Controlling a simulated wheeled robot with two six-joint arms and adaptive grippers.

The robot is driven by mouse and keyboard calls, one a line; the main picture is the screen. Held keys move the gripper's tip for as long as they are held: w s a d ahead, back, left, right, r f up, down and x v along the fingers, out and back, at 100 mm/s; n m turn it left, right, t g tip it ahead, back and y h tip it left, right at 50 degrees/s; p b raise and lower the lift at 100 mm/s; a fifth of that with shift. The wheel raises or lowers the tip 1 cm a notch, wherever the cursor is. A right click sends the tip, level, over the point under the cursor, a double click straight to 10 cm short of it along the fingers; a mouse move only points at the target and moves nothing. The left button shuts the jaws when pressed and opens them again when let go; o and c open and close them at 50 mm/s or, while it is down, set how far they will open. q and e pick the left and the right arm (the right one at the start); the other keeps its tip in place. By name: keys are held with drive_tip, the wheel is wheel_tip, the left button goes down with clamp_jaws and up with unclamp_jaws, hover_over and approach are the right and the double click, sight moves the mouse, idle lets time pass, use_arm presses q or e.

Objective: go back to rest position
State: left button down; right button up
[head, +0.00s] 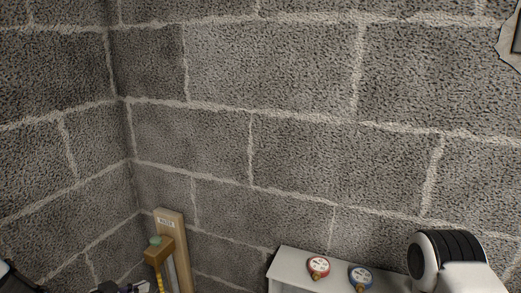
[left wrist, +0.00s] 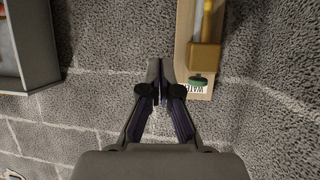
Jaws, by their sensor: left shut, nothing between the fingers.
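My left gripper (head: 122,287) shows at the bottom left edge of the head view, mostly cut off by the frame. In the left wrist view my left gripper (left wrist: 160,72) is shut and empty, its fingers together in front of the block wall. It appears beside a wooden board (head: 167,217) with a small label, which also shows in the left wrist view (left wrist: 186,30). The board carries a brass-coloured fitting (head: 159,251) with a green cap (head: 155,240). I cannot tell the exact gap between fingers and board. My right gripper is not in view.
A pale box (head: 295,262) stands against the block wall, with a red gauge (head: 318,267) and a blue gauge (head: 360,277) on it. A yellow pipe (head: 160,284) runs down from the brass fitting.

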use_arm(q)
drive_tip(key=s+d+f+n+g+y, duration=0.1)
drive_tip(key=s+d+f+g, duration=0.3)
drive_tip(key=s+d+f, duration=0.35)
drive_tip(key=s+d+f+g, duration=0.3)
drive_tip(key=s+d+f, duration=0.2)
drive_tip(key=s+f, duration=0.45)
drive_tip(key=s+a+n+g+y, duration=0.1)
drive_tip(key=s+n+g+y, duration=0.1)
drive_tip(key=s, duration=0.6)
drive_tip(key=s+a+f+n+g+y, duration=0.1)
drive_tip(key=s+n+g+y, duration=0.1)
drive_tip(key=s, duration=0.6)
drive_tip(key=shift+s+a+f+n+g+y+b, duration=0.2)
drive_tip(key=shift+a+n+g+y+b, duration=0.1)
drive_tip(key=shift+g+y, duration=0.1)
drive_tip(key=shift+w+d, duration=0.1)
